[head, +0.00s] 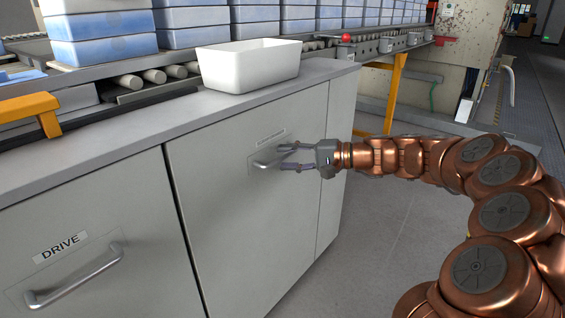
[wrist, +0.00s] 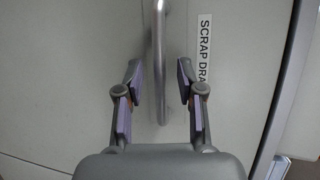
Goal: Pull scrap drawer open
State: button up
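The scrap drawer (head: 235,210) is a grey front panel in the cabinet, and it looks flush with the panels beside it. Its metal bar handle shows in the wrist view (wrist: 159,60), next to a label (wrist: 206,50) reading "SCRAP DRA". My gripper (head: 284,158) is at the handle in the head view. In the wrist view my gripper (wrist: 160,85) is open, with one finger on each side of the handle bar. Gaps show between the bar and both fingers. In the head view the fingers partly cover the handle.
A drawer labelled DRIVE (head: 65,245) with its own handle is at the left. A white bin (head: 248,68) stands on the counter (head: 180,115). Behind are rollers and blue-white blocks (head: 100,40). The floor (head: 375,230) right of the cabinet is clear.

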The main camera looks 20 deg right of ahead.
jog(key=shift+x, duration=0.95)
grip_shut()
